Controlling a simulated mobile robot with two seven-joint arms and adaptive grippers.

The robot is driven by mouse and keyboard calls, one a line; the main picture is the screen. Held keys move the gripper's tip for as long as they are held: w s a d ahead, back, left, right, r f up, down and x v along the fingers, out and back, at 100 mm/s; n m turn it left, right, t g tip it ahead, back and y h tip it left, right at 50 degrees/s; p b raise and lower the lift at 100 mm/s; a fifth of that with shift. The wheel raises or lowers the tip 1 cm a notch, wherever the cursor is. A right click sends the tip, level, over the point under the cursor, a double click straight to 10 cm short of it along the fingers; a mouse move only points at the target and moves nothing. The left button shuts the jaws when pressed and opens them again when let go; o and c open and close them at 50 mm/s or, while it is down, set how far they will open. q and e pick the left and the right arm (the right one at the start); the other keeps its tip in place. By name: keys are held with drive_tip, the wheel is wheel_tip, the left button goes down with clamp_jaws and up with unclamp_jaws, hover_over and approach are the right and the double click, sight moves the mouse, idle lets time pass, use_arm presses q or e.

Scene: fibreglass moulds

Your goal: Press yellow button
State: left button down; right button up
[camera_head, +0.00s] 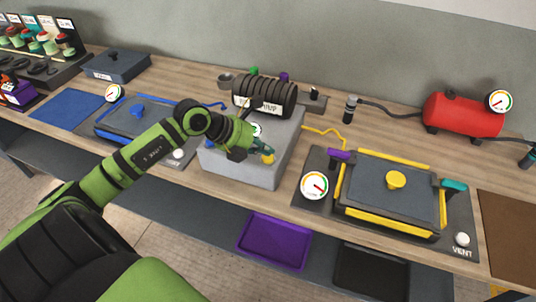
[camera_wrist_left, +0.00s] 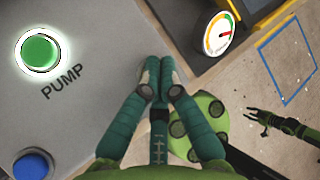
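A yellow button (camera_head: 268,159) shows near the front right edge of the grey pump box (camera_head: 240,174) in the head view. My left gripper (camera_head: 266,150) is shut and empty, pointing down right over the box top, with its tips very close to the yellow button; I cannot tell if they touch. In the left wrist view its teal fingers (camera_wrist_left: 160,75) are together, and no yellow button shows there. That view shows a lit green button (camera_wrist_left: 38,50) beside the word PUMP and a blue button (camera_wrist_left: 33,165). A small dark gripper, apparently my right one (camera_wrist_left: 285,124), appears far below.
A mould with yellow clamps (camera_head: 390,195) and a yellow knob (camera_head: 396,180) lies right of the box, with a gauge (camera_head: 314,185) beside it. A blue-edged mould (camera_head: 130,125) lies left. A red tank (camera_head: 463,114) is far right.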

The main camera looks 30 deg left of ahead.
sight(264, 157)
use_arm(q)
drive_tip(key=shift+r+p, duration=1.95)
drive_tip(key=shift+r, duration=1.05)
drive_tip(key=shift+a, duration=0.1)
